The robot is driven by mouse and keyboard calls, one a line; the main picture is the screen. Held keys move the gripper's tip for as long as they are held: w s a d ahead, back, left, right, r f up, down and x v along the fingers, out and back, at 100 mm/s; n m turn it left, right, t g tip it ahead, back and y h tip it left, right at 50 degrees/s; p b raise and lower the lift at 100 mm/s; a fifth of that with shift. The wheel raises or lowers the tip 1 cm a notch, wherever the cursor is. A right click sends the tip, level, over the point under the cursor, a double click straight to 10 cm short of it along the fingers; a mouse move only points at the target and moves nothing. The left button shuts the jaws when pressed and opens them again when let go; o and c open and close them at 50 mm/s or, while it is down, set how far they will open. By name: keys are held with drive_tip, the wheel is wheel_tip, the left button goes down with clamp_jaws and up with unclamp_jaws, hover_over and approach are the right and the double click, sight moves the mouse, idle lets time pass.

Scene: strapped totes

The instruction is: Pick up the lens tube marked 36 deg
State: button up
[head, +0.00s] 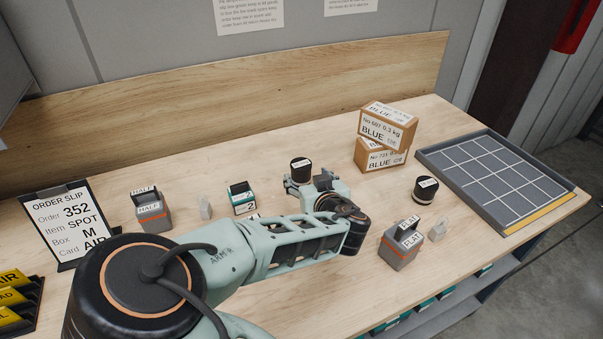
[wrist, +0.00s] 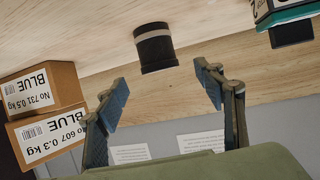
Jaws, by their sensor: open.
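Two short black lens tubes with pale bands stand on the wooden bench. One tube (head: 301,165) is at the middle, directly at my gripper, its lower part hidden. The other tube (head: 425,190) stands farther right, near the tray. Each has a small white label on top, too small to read, so I cannot tell which is 36 deg. In the wrist view the middle tube (wrist: 155,48) stands ahead of the fingertips, roughly between them and apart from both. My gripper (wrist: 164,84) is open and empty; in the head view my gripper (head: 312,184) is low over the bench.
Two stacked BLUE cartons (head: 385,125) stand right of my gripper. A teal box (head: 242,198) is left of it. A gridded grey tray (head: 432,160) lies empty at right; an order slip (head: 70,222) stands left.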

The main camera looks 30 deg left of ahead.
sight(301, 167)
drive_tip(key=shift+x, duration=4.35)
drive_tip(key=shift+c, duration=0.4)
drive_tip(key=c, duration=1.4)
drive_tip(key=shift+c, duration=0.2)
